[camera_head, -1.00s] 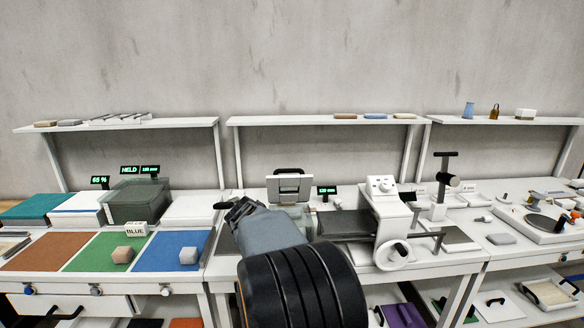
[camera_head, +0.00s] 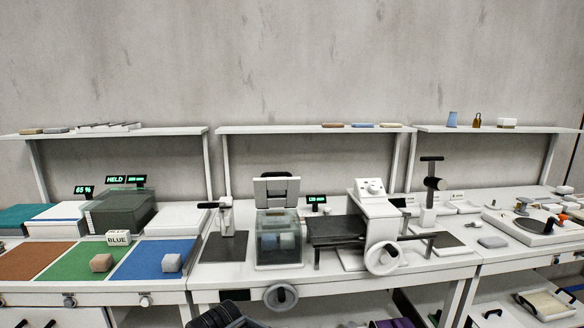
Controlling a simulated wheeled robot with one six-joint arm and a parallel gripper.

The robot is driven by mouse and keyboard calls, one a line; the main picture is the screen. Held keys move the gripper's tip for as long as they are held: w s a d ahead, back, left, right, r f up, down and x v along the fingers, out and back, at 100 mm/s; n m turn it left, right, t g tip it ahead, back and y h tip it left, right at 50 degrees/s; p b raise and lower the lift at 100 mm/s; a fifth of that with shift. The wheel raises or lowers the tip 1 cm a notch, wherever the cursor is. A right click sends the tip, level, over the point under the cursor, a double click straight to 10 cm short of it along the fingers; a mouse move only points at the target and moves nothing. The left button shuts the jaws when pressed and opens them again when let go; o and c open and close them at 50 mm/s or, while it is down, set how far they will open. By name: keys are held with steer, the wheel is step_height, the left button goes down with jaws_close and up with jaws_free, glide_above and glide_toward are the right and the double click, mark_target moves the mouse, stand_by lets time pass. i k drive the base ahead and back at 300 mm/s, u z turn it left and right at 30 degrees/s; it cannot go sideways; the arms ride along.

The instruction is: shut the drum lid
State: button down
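The drum (camera_head: 268,258) is a clear-walled box on the middle bench, with a few pale and bluish blocks dimly visible inside. Its lid (camera_head: 277,190) is a light grey panel with a dark handle on top. The lid stands raised, upright at the back of the drum, so the drum is open. A round hand wheel (camera_head: 281,296) sits below the drum at the bench front. Only part of my arm shows at the bottom edge, left of the wheel; my gripper cannot be made out.
A white machine with a dark belt (camera_head: 335,231) stands close right of the drum. A small post device (camera_head: 226,217) stands close left. Blue (camera_head: 155,259) and green mats with blocks lie farther left. The space in front of and above the drum is clear.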

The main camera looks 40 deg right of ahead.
mark_target(291, 184)
steer(key=z, duration=0.9)
steer(key=i, duration=0.3)
steer(key=z, duration=0.05)
